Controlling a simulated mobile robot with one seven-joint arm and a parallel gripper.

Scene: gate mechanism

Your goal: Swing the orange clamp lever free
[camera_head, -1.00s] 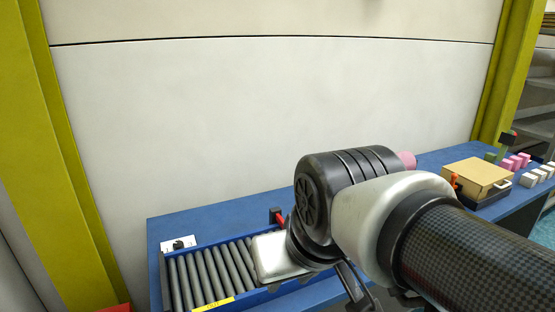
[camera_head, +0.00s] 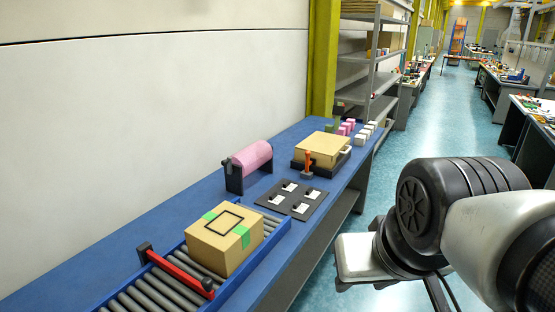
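The orange clamp lever (camera_head: 307,162) stands upright at the near front side of a tan box (camera_head: 323,147). The box sits on a dark base (camera_head: 341,160) with a pale handle at its right end, on the blue table. How the lever meets the box or base is too small to tell. My arm is at the lower right, over the floor beyond the table's front edge, well apart from the lever. The fingers of my gripper do not show in this view.
A roller conveyor (camera_head: 130,300) with a red bar (camera_head: 180,272) and a taped carton (camera_head: 225,238) fills the near table. A pink roller (camera_head: 250,160) and a dark panel with white switches (camera_head: 293,199) lie before the lever. Small blocks (camera_head: 361,138) stand behind it. The aisle is clear.

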